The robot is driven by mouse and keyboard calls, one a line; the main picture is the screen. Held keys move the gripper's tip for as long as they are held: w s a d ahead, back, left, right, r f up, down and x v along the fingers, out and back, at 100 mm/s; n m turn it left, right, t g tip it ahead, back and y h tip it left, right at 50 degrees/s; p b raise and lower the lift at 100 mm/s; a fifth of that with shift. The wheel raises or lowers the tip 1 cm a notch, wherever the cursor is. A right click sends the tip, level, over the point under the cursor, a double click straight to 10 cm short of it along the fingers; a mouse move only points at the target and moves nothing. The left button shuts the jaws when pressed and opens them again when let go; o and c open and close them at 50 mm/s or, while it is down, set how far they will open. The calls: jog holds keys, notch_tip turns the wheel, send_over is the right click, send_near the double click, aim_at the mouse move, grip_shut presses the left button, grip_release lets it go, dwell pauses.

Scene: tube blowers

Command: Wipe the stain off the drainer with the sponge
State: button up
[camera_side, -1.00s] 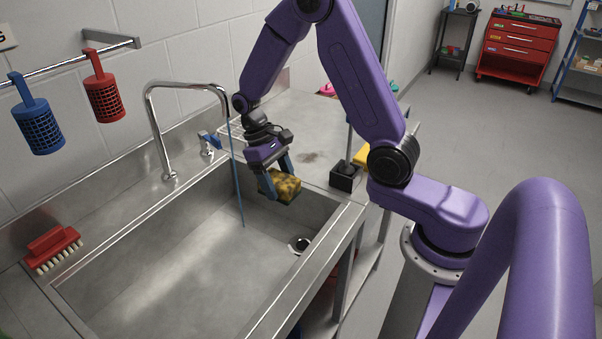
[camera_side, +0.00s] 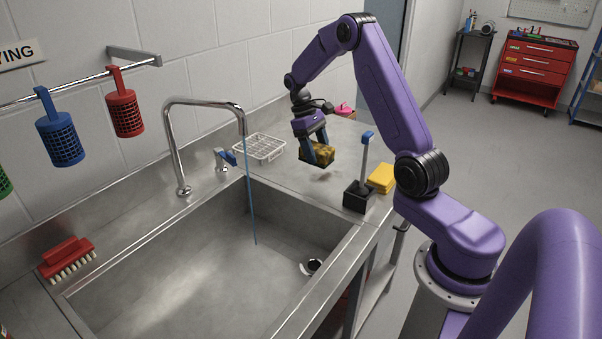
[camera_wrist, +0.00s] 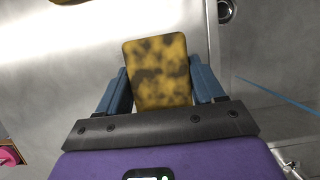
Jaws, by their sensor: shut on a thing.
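My gripper (camera_side: 318,150) is shut on the sponge (camera_side: 320,157), a yellow block with dark blotches. The sponge is over the drainer (camera_side: 285,182), the flat steel top beyond the basin, and appears a little above it. In the wrist view the sponge (camera_wrist: 158,70) sits between the two blue fingers.
A black holder with a blue-topped handle (camera_side: 359,195) and a yellow block (camera_side: 381,178) stand at the drainer's right edge. A white wire rack (camera_side: 259,148) and the tap (camera_side: 176,145) are to the left. The sink basin (camera_side: 190,270) lies in front.

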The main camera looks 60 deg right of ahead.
send_over(338, 170)
jog(key=w, duration=0.2)
jog(key=shift+s+f, duration=0.15)
jog(key=shift+f, duration=3.3)
jog(key=shift+a+f, duration=0.1)
jog(key=shift+a, duration=0.6)
jog(key=shift+c, duration=0.3)
jog(key=shift+a, duration=4.55)
jog(key=shift+d, duration=5.35)
jog(key=shift+s, duration=0.2)
jog(key=shift+a, duration=5.5)
jog(key=shift+d, duration=5.55)
notch_tip(338, 170, up, 8)
jog(key=shift+w, duration=0.1)
